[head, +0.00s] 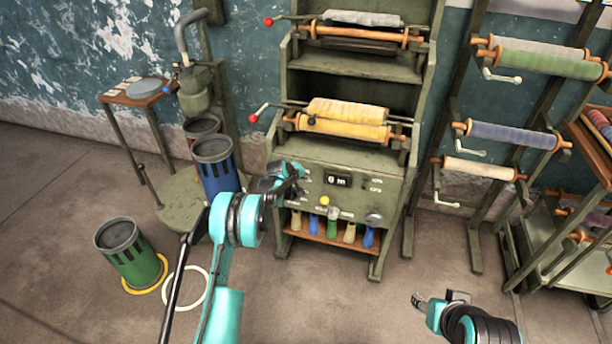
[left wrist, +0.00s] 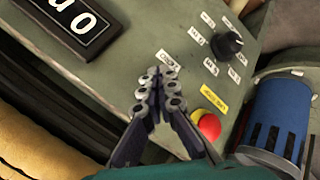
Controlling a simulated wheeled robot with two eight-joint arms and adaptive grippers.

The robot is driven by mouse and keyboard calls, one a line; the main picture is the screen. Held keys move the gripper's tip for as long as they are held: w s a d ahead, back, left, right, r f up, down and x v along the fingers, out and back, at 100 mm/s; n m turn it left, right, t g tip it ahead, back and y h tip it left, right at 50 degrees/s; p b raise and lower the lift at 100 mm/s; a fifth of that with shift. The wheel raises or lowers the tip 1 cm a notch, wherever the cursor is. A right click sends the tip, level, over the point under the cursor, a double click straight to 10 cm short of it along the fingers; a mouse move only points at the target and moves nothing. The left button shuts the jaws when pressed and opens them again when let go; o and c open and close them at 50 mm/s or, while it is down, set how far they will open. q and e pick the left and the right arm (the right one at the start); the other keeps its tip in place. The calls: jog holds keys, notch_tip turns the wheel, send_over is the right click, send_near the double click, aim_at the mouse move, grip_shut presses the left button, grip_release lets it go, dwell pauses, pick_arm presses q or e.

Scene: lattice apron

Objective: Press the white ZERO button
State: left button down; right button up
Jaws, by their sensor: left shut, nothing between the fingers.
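The green-grey control panel (head: 345,190) sits on the front of the roller machine, with a display (head: 338,180) that also shows in the left wrist view (left wrist: 75,22). My left gripper (head: 299,170) is shut and empty at the left part of the panel. In the left wrist view its fingertips (left wrist: 160,82) are over the panel, beside a small white label (left wrist: 168,59). I cannot tell whether they touch it. No white button shows clearly; the fingers may hide it. My right gripper (head: 418,300) is low at the right, away from the machine; its jaw state is unclear.
In the left wrist view, a black knob (left wrist: 227,43) and a red button (left wrist: 209,126) with a yellow label are near the fingers. A blue canister (head: 215,165) stands left of the machine. Racks of rollers (head: 510,130) stand right.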

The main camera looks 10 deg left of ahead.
dwell(0.5)
pick_arm(q)
jog(key=shift+s, duration=0.8)
jog(key=shift+s+a+b, duration=0.15)
jog(key=shift+s+b, duration=0.3)
jog(key=shift+s, duration=2.05)
